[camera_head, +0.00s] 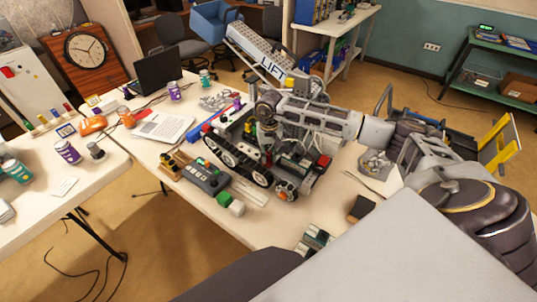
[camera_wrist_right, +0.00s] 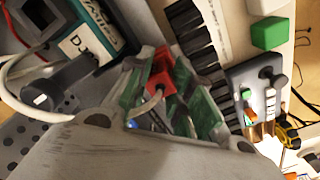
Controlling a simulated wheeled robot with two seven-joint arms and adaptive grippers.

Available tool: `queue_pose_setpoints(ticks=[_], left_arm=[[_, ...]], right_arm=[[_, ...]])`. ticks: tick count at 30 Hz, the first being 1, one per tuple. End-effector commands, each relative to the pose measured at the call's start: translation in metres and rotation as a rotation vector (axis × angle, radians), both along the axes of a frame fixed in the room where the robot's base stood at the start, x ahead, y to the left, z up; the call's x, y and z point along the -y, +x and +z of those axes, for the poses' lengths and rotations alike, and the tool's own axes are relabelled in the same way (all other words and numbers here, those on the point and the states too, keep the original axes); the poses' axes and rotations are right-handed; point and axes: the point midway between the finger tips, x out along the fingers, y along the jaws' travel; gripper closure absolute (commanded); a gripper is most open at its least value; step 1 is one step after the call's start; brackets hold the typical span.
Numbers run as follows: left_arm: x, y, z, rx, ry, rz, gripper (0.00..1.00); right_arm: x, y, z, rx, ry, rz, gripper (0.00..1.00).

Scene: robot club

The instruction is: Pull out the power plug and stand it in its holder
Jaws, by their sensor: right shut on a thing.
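My right gripper (camera_head: 266,152) reaches in from the right over the tracked robot on the table. In the right wrist view the gripper (camera_wrist_right: 158,92) has its green-padded fingers shut on a red power plug (camera_wrist_right: 160,70). A pale cable curves from the plug toward the gripper's base. The fingers hide part of the plug, and I cannot tell whether its tip is still in a socket. I cannot clearly pick out the plug's holder. My left gripper is not in view.
The tracked robot's black track (camera_head: 238,160) lies beside the gripper. A grey control box (camera_head: 206,178) and a green block (camera_head: 224,198) stand in front. In the wrist view a dark cylindrical part (camera_wrist_right: 75,85) with a pale cable is close by. A laptop (camera_head: 158,70) stands farther back.

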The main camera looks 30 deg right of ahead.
Motion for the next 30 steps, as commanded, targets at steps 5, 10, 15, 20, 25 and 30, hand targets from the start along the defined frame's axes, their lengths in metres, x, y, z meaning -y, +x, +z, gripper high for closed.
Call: queue_pose_setpoints(ticks=[5,10,15,20,25,30], left_arm=[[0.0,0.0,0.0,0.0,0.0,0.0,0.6],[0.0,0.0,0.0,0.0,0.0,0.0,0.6],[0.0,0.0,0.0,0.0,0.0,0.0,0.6],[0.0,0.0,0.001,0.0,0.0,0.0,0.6],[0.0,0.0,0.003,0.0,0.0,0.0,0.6],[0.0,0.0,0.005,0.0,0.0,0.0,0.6]], right_arm=[[0.0,0.0,0.0,0.0,0.0,0.0,0.7],[0.0,0.0,0.0,0.0,0.0,0.0,0.53],[0.0,0.0,0.0,0.0,0.0,0.0,0.53],[0.0,0.0,0.001,0.0,0.0,0.0,0.53],[0.0,0.0,0.006,0.001,0.0,0.0,0.53],[0.0,0.0,0.012,0.001,0.0,0.0,0.53]])
